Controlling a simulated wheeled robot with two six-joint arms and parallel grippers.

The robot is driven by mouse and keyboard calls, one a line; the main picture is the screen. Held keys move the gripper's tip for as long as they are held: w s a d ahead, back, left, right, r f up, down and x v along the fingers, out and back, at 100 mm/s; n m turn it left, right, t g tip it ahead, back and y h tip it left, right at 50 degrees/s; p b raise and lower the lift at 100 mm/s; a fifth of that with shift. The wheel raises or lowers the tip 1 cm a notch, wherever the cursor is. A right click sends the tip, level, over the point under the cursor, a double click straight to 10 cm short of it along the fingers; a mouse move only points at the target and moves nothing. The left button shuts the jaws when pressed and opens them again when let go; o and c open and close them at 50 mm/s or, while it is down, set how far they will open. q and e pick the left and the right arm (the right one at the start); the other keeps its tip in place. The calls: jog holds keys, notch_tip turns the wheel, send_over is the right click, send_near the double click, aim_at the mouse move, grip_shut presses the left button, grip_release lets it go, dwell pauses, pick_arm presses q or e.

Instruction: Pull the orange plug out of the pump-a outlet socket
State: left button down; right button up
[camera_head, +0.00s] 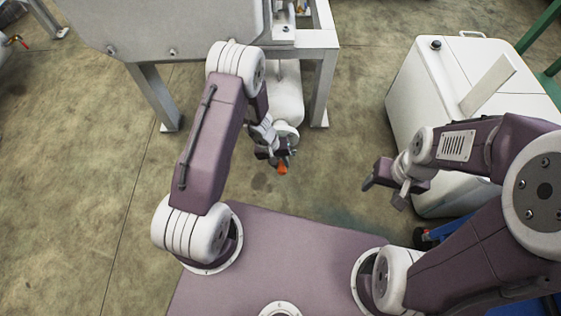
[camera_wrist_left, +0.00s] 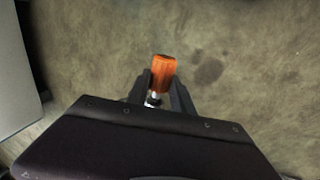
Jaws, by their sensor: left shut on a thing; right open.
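The orange plug (camera_head: 282,168) is at the tip of my left gripper (camera_head: 274,155) in the head view. In the left wrist view the orange plug (camera_wrist_left: 162,70) stands between the two dark fingers of the left gripper (camera_wrist_left: 159,90), which is shut on it. A short pale metal part shows below the orange body. The plug is held in the air above the concrete floor, and no socket touches it in view. My right gripper (camera_head: 386,184) is open and empty, at the right near the white cabinet. The pump-a outlet socket cannot be made out.
A grey metal machine on a steel frame (camera_head: 325,45) stands at the back, with a white cylinder (camera_head: 287,95) under it. A white cabinet (camera_head: 425,85) with a raised panel stands at the right. The concrete floor (camera_head: 80,160) at the left is clear.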

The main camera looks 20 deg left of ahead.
aim_at(281, 172)
pick_arm(q)
jog(key=shift+s+d+f+b, duration=0.1)
jog(key=shift+s+d+b, duration=0.15)
jog(key=shift+s+b, duration=0.85)
jog(key=shift+s+d+b, duration=0.25)
jog(key=shift+s+b, duration=0.4)
jog(key=shift+b, duration=0.85)
jog(key=shift+s, duration=0.15)
